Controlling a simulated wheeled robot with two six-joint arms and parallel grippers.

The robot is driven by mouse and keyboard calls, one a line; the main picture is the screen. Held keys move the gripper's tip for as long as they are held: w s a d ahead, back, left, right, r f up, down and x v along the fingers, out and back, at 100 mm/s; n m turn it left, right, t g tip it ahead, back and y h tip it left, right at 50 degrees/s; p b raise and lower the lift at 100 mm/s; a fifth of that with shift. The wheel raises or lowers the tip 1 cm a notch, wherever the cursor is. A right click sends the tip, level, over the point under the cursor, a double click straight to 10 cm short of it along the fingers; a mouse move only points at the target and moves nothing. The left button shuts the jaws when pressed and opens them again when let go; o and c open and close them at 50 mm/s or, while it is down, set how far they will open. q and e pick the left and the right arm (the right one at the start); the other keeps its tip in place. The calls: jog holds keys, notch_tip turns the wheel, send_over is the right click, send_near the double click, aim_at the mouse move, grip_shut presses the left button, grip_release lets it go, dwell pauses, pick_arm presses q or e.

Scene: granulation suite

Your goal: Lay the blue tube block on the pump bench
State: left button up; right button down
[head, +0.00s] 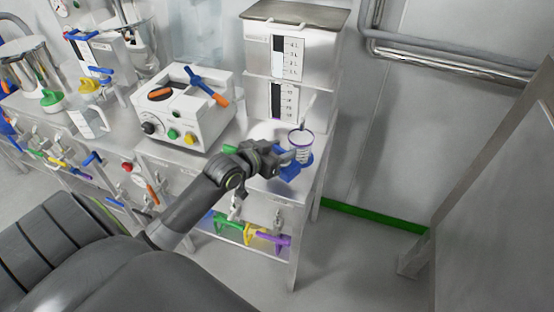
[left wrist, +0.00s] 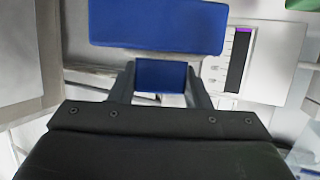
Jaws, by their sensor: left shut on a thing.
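The blue tube block (head: 290,173) is in my left gripper (head: 279,160), over the right end of a metal bench (head: 318,172). In the left wrist view, the block's wide blue face (left wrist: 157,25) fills the upper middle, and a narrower blue part sits between the fingers of my left gripper (left wrist: 160,82). The fingers are shut on it. The head view does not clearly show whether the block touches the bench top. My right gripper is not in view.
A clear cup with a purple rim (head: 301,141) shows just behind the block; I cannot tell whether they touch. A white box with knobs (head: 182,108) stands left on the bench. A tall metal cabinet with gauges (head: 292,65) stands behind. Coloured valve handles (head: 250,234) hang below.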

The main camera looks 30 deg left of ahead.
pick_arm(q)
jog(key=shift+f, duration=2.05)
jog(key=shift+f, duration=0.1)
jog(key=o, duration=1.1)
jog(key=shift+f+b, duration=0.1)
jog(key=shift+b, duration=0.2)
jog(key=shift+r, duration=0.25)
jog(key=shift+s, duration=0.35)
jog(key=p+v, duration=0.1)
jog(key=v, duration=1)
jog(key=shift+s+r, duration=0.1)
jog(key=shift+s, duration=0.05)
